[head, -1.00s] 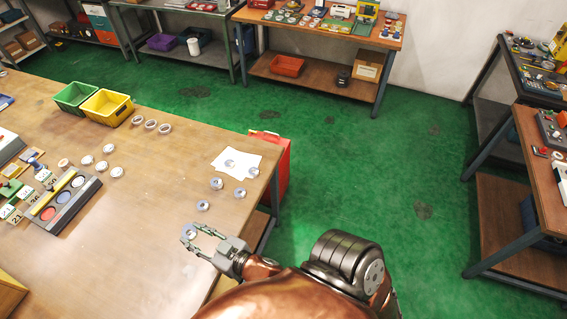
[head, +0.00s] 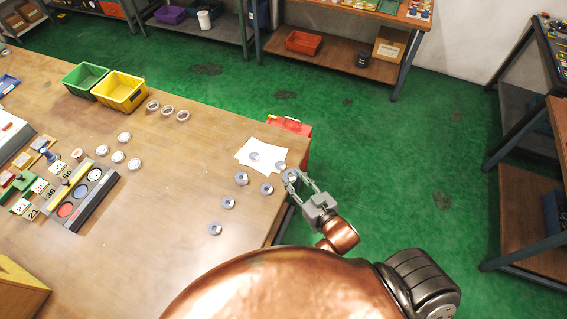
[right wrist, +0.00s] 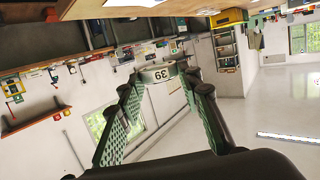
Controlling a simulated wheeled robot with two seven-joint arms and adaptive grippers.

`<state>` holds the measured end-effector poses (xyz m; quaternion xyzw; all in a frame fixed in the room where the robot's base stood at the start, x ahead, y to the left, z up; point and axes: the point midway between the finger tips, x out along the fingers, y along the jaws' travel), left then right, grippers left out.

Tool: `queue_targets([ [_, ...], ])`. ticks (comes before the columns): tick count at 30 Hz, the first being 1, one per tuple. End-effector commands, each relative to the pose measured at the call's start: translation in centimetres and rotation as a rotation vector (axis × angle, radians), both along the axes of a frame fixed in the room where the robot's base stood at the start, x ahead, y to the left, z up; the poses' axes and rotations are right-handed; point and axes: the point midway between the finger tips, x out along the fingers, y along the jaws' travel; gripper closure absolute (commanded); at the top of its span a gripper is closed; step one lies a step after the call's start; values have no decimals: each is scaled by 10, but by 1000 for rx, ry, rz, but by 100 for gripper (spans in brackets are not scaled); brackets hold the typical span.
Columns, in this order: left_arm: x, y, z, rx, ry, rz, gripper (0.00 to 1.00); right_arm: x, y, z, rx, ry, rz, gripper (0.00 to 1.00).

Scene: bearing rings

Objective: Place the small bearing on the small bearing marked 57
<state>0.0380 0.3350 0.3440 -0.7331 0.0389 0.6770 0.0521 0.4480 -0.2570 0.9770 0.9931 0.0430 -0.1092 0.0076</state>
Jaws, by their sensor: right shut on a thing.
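My right gripper (head: 298,184) is shut on a small bearing ring (head: 290,176) at the table's right edge. In the right wrist view the held ring (right wrist: 159,74) shows the number 39 and sits between the fingertips (right wrist: 160,85). Several other small bearings lie flat nearby: one (head: 255,156) on white paper, one (head: 281,168) by the paper's right corner, and others (head: 241,179), (head: 267,188), (head: 228,202) and (head: 215,229) on bare wood. Their marks are too small to read, so I cannot tell which is 57. My left gripper is not in view.
More rings (head: 124,137), (head: 167,110) lie at the left and back. A dark tray with coloured discs (head: 99,173) and number tags (head: 40,187) stands at the left. Green (head: 85,78) and yellow (head: 120,92) bins stand behind. The table's middle is clear.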

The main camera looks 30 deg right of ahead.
Motion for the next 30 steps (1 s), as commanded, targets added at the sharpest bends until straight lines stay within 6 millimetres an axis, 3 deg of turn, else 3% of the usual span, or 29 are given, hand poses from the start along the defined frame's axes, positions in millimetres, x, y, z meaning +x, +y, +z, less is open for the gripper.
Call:
queue_targets([
  [3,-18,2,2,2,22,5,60,2,-26,-6,1,-9,2,94],
  [8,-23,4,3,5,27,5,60,10,-40,-11,7,-19,5,94],
  [19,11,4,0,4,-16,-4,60,90,-30,-47,10,-21,10,94],
  [24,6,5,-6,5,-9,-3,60,118,-26,-79,8,-16,10,94],
  [30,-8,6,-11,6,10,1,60,137,-24,-100,7,-19,11,94],
])
